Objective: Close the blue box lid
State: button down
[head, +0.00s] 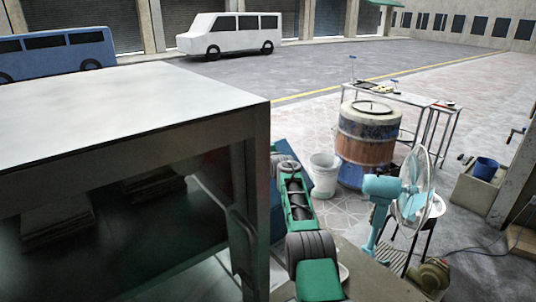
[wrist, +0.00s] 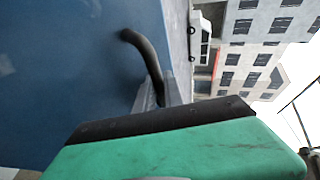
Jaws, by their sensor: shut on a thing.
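A blue flat panel of the box lid (wrist: 70,70) fills the left of the wrist view. A dark curved handle (wrist: 139,47) stands out from it. My gripper (wrist: 161,93) is shut on the lower end of this handle, and its green body covers the bottom of the view. In the head view a small part of the blue box (head: 284,146) shows beyond my green and black arm. The grey table and my arm hide most of the box there. How far the lid is open cannot be told.
A large grey table (head: 140,105) stands close on the left. A white bucket (head: 325,177), a barrel oven (head: 366,148) and a light-blue fan (head: 413,190) stand to the right of my arm.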

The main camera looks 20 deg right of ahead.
jog(key=shift+f, duration=0.2)
jog(key=c, duration=1.7)
grip_release()
jog(key=shift+d, duration=0.1)
jog(key=shift+r, duration=0.2)
jog(key=shift+s+r+b, duration=0.1)
jog(key=shift+b, duration=0.3)
jog(key=shift+b+v, duration=0.85)
jog(key=shift+b, duration=0.3)
jog(key=shift+f+b+v, duration=0.2)
jog(key=shift+b+v, duration=0.95)
jog(key=shift+v, duration=1.75)
